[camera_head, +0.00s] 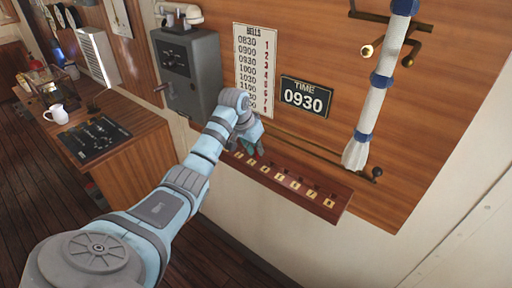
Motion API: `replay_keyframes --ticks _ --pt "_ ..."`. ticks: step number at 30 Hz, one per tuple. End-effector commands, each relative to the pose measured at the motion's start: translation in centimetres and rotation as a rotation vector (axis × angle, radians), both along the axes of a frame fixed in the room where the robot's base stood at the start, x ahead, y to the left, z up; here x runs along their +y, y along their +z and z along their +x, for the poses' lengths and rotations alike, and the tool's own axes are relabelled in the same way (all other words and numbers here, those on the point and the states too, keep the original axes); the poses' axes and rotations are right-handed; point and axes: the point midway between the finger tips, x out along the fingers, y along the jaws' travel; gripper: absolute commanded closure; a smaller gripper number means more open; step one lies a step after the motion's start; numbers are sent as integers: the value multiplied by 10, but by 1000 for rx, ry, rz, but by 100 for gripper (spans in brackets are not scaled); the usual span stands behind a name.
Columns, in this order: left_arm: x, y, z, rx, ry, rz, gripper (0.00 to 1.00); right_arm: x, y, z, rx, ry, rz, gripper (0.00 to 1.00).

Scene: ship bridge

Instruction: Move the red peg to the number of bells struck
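A red-brown peg rail (338,206) with a row of dark holes and yellow number plates is mounted low on the wooden wall. My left arm comes in from the lower left. Its gripper (254,149) hangs over the left part of the rail, covering its left end. The fingers are small and partly hidden by the wrist, so I cannot tell whether they are open or hold anything. I cannot make out the red peg. A white bells chart (256,62) pairs times with numbers; 0930 is on its third line. A dark time sign (305,95) reads 0930. My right gripper is not in view.
A white rope (375,103) with blue bands hangs right of the sign, above the rail. A thin bar (318,155) runs along the wall above the rail. A grey telephone box (190,75) is left of the chart.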

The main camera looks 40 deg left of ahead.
Motion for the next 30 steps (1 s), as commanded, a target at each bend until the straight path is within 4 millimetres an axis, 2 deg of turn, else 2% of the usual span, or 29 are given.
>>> replay_keyframes --ticks 1,4,14,17,25,30 --pt "0 0 0 0 0 0 75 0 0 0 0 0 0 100" --pt "0 0 0 0 0 0 60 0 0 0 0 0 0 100" --pt "0 3 -1 -1 0 0 60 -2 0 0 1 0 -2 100" --pt "1 16 -6 -3 1 2 60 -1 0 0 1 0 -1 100" --pt "1 83 -34 -5 1 3 60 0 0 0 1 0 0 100" --pt "1 108 -45 -4 0 0 60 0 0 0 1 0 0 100"
